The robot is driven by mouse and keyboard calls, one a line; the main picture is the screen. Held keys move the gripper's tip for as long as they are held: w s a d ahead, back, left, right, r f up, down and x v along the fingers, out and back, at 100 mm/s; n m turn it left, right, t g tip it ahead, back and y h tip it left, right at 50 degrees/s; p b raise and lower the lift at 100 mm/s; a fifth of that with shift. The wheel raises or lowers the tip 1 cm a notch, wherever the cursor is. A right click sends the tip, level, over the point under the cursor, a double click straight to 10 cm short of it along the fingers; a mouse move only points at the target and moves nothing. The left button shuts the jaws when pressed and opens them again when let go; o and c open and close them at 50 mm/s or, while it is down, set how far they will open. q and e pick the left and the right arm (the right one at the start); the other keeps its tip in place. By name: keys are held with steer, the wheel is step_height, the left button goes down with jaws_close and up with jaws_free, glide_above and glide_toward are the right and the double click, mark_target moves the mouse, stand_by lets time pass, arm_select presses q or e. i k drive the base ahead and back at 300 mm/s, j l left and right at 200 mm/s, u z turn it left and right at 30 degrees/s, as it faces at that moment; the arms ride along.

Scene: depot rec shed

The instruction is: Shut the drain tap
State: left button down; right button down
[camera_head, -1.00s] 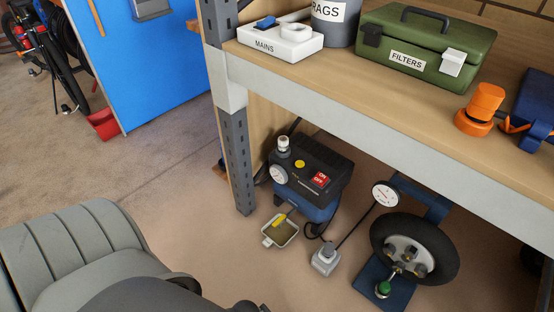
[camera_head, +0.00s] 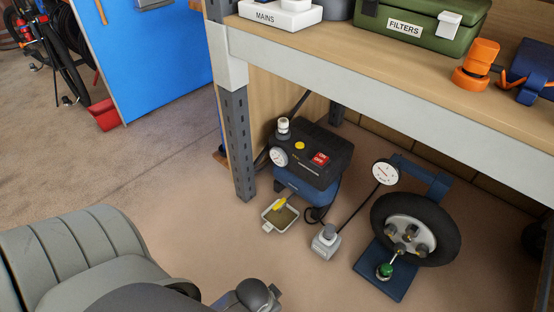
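The drain tap has a small yellow lever (camera_head: 279,204) low on the front of the black and blue compressor (camera_head: 309,160). It hangs over a shallow grey drip tray (camera_head: 269,227) on the floor, and the tap's body under the lever is too small to make out. The compressor stands on the floor under the bench and has a red ON/OFF switch (camera_head: 320,159) and a round gauge (camera_head: 278,157). My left arm shows at the bottom edge, short of the tray. No fingertips of either gripper show.
A steel bench leg (camera_head: 239,145) stands left of the compressor, and the bench top (camera_head: 370,50) overhangs it. Right of the tray are a grey box (camera_head: 326,243), a gauge on a hose (camera_head: 385,172) and a wheel (camera_head: 415,230). The floor before the tray is clear.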

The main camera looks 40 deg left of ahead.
mark_target(283, 199)
steer(key=k+l, duration=0.35)
steer(key=i+j+u, duration=0.1)
steer(key=i+u, duration=0.15)
steer(key=u, duration=0.2)
steer(key=i+u, duration=0.25)
steer(key=u, duration=0.2)
steer(key=i+l+u, duration=0.15)
steer(key=u, duration=0.3)
steer(key=i, duration=0.1)
